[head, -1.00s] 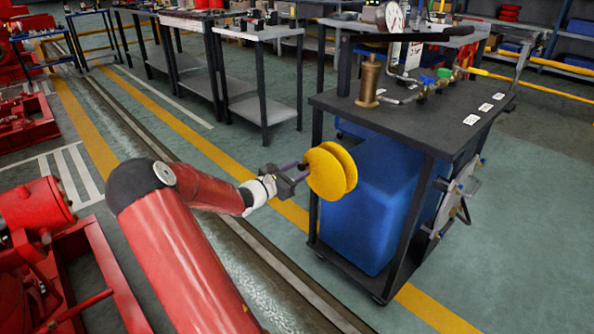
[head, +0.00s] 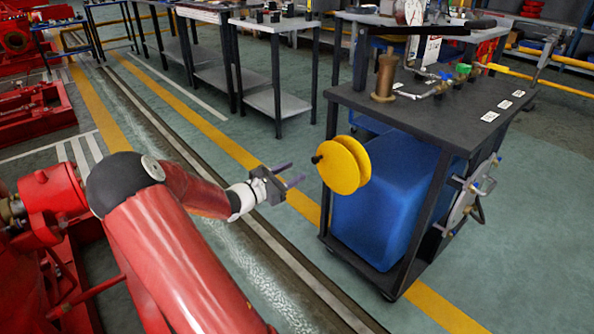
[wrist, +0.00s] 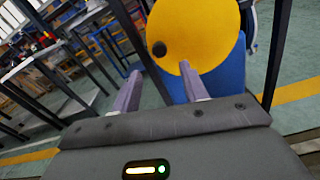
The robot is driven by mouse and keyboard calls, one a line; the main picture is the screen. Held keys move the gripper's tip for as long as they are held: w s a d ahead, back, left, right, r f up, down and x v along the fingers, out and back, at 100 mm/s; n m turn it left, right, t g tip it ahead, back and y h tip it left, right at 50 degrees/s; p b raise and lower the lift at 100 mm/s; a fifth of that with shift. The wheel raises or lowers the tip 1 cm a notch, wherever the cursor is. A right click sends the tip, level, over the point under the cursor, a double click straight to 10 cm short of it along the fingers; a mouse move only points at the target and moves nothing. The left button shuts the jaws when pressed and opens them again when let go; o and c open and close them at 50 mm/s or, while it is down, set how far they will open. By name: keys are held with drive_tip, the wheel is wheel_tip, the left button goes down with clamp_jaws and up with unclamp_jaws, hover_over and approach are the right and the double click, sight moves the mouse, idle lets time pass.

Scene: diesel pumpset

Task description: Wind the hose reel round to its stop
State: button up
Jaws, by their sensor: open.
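The yellow hose reel (head: 338,166) is mounted on the left side of the dark cart, in front of the blue tank. A dark knob (head: 317,159) sticks out near the left edge of its face. In the wrist view the reel (wrist: 205,35) fills the upper middle, with its knob (wrist: 159,48) at the lower left of the disc. My gripper (head: 290,173) is open and empty, to the left of the reel and a little below the knob, apart from it. In the wrist view the two purple fingers (wrist: 158,88) point toward the reel, and the knob appears above and between them.
The cart (head: 400,104) carries a brass cylinder (head: 385,77), valves and a gauge. A blue tank (head: 385,205) stands inside its frame. A grey table (head: 275,22) stands behind. Red machines (head: 55,210) are at the left. Floor between my arm and the cart is clear.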

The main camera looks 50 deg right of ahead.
sight(313, 161)
drive_tip(key=d+b, duration=0.1)
drive_tip(key=d, duration=0.1)
drive_tip(key=s+d+n+b, duration=0.1)
drive_tip(key=d+b, duration=0.1)
drive_tip(key=d, duration=0.1)
drive_tip(key=s+d+n+b, duration=0.1)
drive_tip(key=d, duration=0.1)
drive_tip(key=shift+d+b, duration=0.3)
drive_tip(key=shift+b, duration=0.1)
idle(0.6)
drive_tip(key=shift+r, duration=0.1)
clamp_jaws()
